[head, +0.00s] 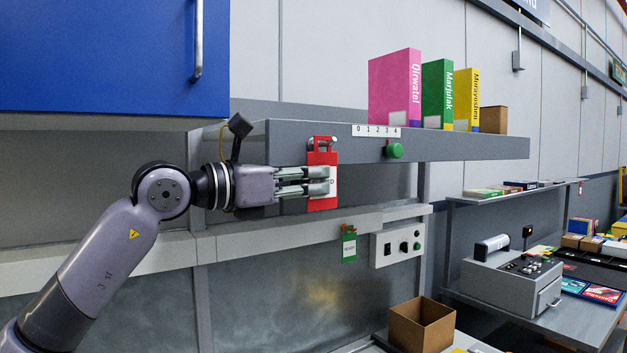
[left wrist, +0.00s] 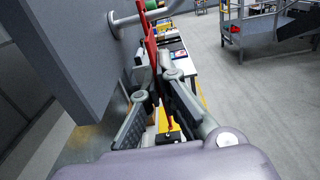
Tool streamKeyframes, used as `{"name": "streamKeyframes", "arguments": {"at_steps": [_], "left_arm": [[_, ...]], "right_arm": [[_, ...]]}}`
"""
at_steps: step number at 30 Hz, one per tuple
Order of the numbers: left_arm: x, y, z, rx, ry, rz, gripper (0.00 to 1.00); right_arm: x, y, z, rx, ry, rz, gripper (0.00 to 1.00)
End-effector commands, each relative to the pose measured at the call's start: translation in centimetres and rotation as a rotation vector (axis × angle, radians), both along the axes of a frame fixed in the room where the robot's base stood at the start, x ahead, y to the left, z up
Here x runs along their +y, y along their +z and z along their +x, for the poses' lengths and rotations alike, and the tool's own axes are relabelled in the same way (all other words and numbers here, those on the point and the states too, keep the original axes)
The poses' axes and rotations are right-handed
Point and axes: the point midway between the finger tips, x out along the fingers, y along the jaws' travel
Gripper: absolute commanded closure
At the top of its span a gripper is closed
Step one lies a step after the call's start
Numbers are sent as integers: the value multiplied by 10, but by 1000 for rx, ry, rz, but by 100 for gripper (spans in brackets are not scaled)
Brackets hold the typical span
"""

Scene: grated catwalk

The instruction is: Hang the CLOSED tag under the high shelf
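The red CLOSED tag (head: 322,158) with a white label is upright in front of the high shelf's (head: 460,148) grey front edge. Its top opening is at a silver hook (head: 334,141) under a number strip; I cannot tell whether the hook passes through it. My left gripper (head: 322,181) reaches in from the left and is shut on the tag, its fingers covering part of the label. In the left wrist view the tag (left wrist: 151,48) is edge-on between the fingers (left wrist: 158,88), close to the hook's bar (left wrist: 137,17). My right gripper is not in view.
A green tag (head: 349,246) hangs on the lower rail, beside a control box (head: 397,244). Binders (head: 437,95) stand on the shelf. A blue cabinet (head: 110,55) is upper left; an open carton (head: 421,325) is below.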

Motion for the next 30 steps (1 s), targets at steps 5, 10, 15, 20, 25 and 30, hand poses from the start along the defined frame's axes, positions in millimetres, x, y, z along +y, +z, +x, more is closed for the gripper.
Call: {"name": "streamKeyframes", "arguments": {"at_steps": [5, 10, 15, 20, 25, 30], "left_arm": [[0, 0, 0, 0, 0, 0, 100], [0, 0, 0, -1, 0, 1, 100], [0, 0, 0, -1, 0, 1, 88], [0, 0, 0, 0, 0, 0, 78], [0, 0, 0, 0, 0, 0, 72], [0, 0, 0, 1, 0, 1, 72]], "right_arm": [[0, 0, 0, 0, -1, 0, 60], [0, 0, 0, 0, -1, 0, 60], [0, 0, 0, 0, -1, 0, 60], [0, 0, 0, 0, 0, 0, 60], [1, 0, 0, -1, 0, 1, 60], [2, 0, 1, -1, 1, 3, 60]]}}
